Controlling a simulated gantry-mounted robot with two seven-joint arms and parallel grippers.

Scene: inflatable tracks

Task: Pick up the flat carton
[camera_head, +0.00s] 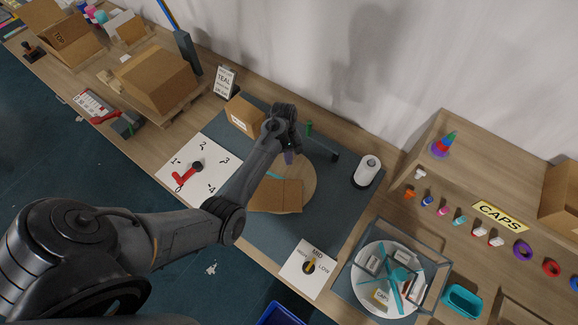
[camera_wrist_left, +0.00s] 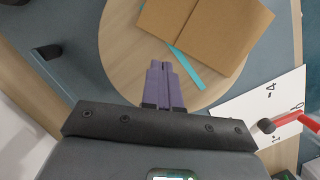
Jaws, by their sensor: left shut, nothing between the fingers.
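The flat carton (camera_head: 275,196) is a folded brown cardboard sheet lying on a round wooden board (camera_head: 306,184). In the left wrist view the carton (camera_wrist_left: 215,32) shows at the top, with a crease across it, on the round board (camera_wrist_left: 128,62). A thin teal strip (camera_wrist_left: 188,68) lies along the carton's edge. My left gripper (camera_head: 288,158) is over the board on its far side; its purple fingers (camera_wrist_left: 164,68) are shut with nothing between them, beside the carton and apart from it. My right gripper is in neither view.
A closed box (camera_head: 243,115) stands behind the board, and a black post with a green top (camera_head: 322,140) is to its right. A white roll (camera_head: 367,172) stands further right. A numbered dial panel with a red lever (camera_head: 190,178) is at left; another dial card (camera_head: 308,268) is in front.

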